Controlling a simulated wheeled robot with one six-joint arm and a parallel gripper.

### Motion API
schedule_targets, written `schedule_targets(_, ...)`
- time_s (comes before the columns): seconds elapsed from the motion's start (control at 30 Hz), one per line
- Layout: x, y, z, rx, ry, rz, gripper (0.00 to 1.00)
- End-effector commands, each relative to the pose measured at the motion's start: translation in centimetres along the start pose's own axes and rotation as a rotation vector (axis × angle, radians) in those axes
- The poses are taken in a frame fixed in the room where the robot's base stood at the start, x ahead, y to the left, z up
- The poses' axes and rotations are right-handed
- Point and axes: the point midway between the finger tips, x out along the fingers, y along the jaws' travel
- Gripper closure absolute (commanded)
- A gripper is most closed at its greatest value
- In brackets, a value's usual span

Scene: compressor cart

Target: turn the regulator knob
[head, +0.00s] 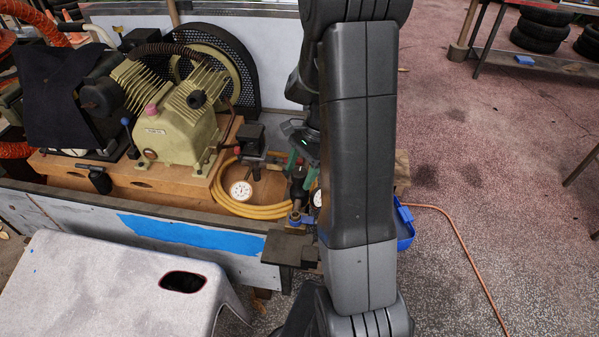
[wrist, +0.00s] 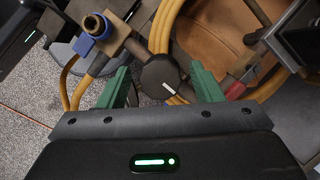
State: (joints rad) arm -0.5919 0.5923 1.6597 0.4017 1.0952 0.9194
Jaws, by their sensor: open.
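The regulator knob (wrist: 160,77) is black and round with a white pointer line, and it shows in the middle of the wrist view. My gripper (wrist: 159,69) is open, with one green finger on each side of the knob. Gaps show between both fingers and the knob in the wrist view, so it does not look gripped. In the head view my gripper (head: 301,158) is over the regulator area, and my arm hides part of it. The dark knob (head: 298,184) shows partly there, just below the green fingers.
A blue-collared brass fitting (wrist: 96,26) is left of the knob. The beige compressor (head: 170,130) stands on the cart at left. A grey stool (head: 110,285) is in front.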

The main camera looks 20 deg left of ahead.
Motion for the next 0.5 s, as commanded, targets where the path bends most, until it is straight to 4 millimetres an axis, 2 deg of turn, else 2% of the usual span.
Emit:
schedule_targets(0.37, 0.59, 0.00, 0.02, -0.001, 0.000, 0.000, 0.40)
schedule_targets(0.5, 0.58, 0.00, 0.02, -0.001, 0.000, 0.000, 0.68)
